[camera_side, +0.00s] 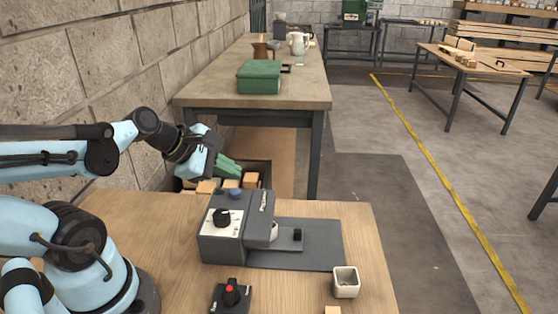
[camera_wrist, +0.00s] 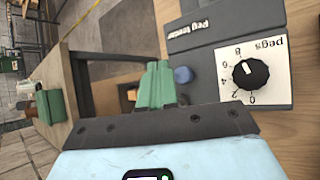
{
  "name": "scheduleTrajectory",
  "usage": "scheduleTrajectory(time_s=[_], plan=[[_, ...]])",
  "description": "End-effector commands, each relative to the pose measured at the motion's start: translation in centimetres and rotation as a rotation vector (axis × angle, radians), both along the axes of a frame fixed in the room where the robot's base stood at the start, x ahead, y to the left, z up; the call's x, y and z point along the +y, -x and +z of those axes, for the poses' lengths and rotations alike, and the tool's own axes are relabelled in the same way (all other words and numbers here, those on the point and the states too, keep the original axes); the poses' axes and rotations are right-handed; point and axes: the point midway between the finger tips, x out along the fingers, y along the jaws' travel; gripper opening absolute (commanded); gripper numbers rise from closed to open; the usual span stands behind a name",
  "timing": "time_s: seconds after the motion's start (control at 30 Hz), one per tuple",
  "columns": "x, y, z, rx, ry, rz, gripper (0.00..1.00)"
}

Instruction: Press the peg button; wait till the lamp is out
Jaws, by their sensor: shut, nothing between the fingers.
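A grey machine (camera_side: 222,246) stands on the wooden table, with a white dial plate marked "pegs" and a black knob (camera_side: 221,217). The knob also shows in the wrist view (camera_wrist: 251,74). A blue round button (camera_side: 236,193) sits on its top; it also shows in the wrist view (camera_wrist: 183,75). My gripper (camera_side: 238,171) has green fingers, shut and empty, above and behind the machine in the side view. In the wrist view the fingertips (camera_wrist: 158,66) are just left of the button, apart from it in the side view. I cannot make out a lit lamp.
A small box with a red knob (camera_side: 231,291) and a white square cup (camera_side: 345,282) stand at the table's front. A dark bin with wooden blocks (camera_side: 250,180) lies behind the machine. A green box (camera_side: 259,77) is on the far bench.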

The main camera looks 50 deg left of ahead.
Motion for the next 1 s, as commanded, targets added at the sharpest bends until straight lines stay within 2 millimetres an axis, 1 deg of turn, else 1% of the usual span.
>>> scheduleTrajectory(time_s=[0.1, 0.3, 1.0], plan=[[0.0, 0.0, -0.8, 0.0, 0.0, 0.0, 0.0], [0.0, 0.1, -1.5, 0.0, 0.0, 0.0, 0.0], [0.0, 0.1, -1.5, 0.0, 0.0, 0.0, 0.0]])
